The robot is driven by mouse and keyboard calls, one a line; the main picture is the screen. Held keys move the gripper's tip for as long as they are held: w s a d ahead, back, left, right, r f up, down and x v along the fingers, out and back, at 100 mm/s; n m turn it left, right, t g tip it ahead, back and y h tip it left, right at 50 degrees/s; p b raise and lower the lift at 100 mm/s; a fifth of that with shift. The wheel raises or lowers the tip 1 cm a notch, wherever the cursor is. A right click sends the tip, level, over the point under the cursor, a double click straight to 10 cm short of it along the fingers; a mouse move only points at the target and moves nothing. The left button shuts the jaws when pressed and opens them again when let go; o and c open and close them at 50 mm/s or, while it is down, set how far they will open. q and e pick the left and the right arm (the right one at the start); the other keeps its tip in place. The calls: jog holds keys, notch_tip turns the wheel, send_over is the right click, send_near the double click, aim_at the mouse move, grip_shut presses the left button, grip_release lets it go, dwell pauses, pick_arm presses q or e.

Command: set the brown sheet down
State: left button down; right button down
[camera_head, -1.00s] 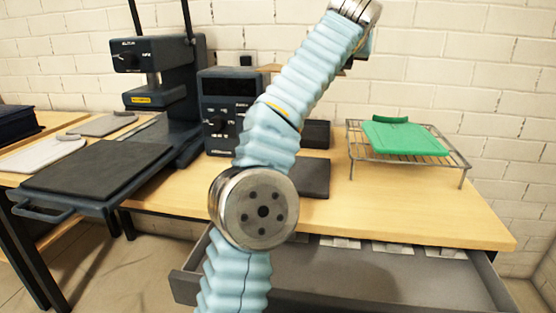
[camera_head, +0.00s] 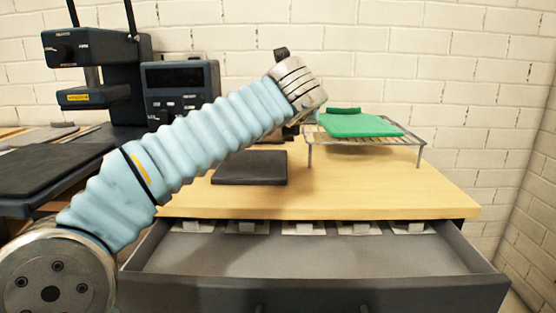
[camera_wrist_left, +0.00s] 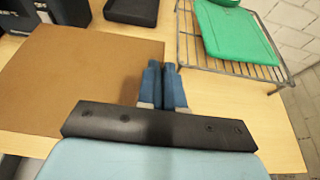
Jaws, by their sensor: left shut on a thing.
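The brown sheet (camera_wrist_left: 75,80) fills the left of the left wrist view, lying flat-looking with its right edge at my fingers. My left gripper (camera_wrist_left: 164,68) is shut on that right edge. In the head view my left arm comes in from the left and reaches over the table; its wrist hides most of the gripper and sheet. How high the sheet is above the table (camera_head: 350,190) is hard to tell. My right gripper is in neither view.
A dark pad (camera_head: 250,168) lies on the table. An open drawer (camera_head: 320,255) juts out in front. A heat press (camera_head: 95,65) and control box (camera_head: 180,85) stand at left. The table's front right is clear.

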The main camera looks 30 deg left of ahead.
pick_arm(q)
jog(key=w+a+f+b, duration=0.1)
jog(key=w+f, duration=0.1)
jog(key=f, duration=0.1)
jog(key=w+a+f+b, duration=0.1)
jog(key=w+a+f, duration=0.1)
jog(key=w+f, duration=0.1)
jog(key=w+a+f+b, duration=0.1)
jog(key=w+a+f, duration=0.1)
jog(key=f, duration=0.2)
jog(key=shift+w+f, duration=0.1)
jog(key=shift+w, duration=0.3)
jog(key=shift+f+b, duration=0.35)
jog(key=c, duration=1.3)
grip_release()
jog(key=shift+f, duration=0.1)
